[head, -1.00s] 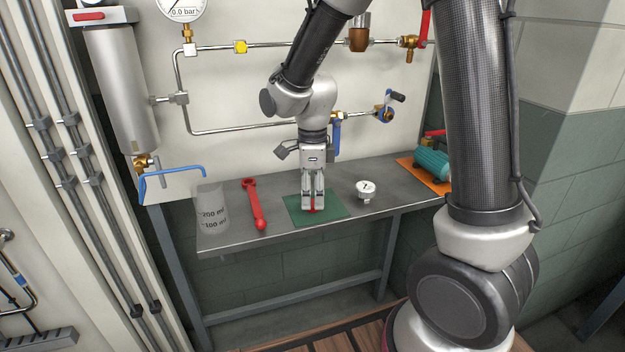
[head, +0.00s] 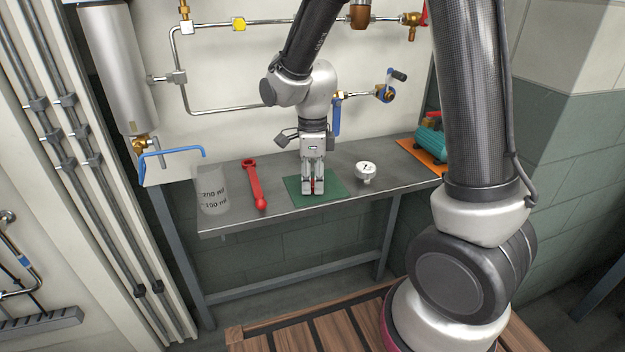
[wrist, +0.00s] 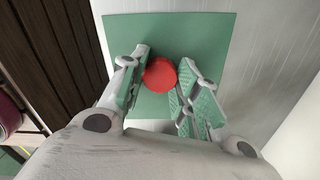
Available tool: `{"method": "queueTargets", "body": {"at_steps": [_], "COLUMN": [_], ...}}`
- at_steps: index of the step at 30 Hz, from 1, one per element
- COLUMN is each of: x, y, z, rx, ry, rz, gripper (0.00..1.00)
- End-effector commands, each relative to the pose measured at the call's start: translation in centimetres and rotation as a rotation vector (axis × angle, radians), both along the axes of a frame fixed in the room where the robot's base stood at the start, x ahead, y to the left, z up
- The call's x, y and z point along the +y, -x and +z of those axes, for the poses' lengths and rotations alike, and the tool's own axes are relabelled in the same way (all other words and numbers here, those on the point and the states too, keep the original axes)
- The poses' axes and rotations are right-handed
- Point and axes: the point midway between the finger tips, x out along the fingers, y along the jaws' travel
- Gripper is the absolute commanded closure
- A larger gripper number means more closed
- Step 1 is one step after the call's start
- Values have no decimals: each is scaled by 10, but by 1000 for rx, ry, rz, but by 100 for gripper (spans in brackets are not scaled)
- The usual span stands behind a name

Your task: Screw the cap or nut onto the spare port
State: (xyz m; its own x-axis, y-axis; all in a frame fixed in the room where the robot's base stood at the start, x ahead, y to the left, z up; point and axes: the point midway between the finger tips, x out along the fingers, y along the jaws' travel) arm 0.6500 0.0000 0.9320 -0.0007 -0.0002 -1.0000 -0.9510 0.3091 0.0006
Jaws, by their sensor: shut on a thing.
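A round red cap (wrist: 160,74) sits between my two finger pads in the wrist view, above or on a green mat (wrist: 122,32). My gripper (head: 313,190) points straight down over the mat (head: 333,187) on the bench and is shut on the cap. In the head view only a sliver of red shows between the fingers. I cannot tell whether the cap still touches the mat.
On the grey bench (head: 235,219) stand a clear beaker (head: 211,190) and a red wrench (head: 256,186) left of the mat, and a small gauge (head: 366,171) right of it. A green pump (head: 432,143) on an orange mat is at the right end.

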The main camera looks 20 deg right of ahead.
Motion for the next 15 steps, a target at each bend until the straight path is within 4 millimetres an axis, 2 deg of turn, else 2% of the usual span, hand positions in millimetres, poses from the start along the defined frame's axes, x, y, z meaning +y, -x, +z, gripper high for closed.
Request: {"method": "queueTargets", "body": {"at_steps": [15], "x": [0], "y": [-1], "z": [53], "rx": [-2], "ry": [0], "rz": [0], "gripper": [97]}}
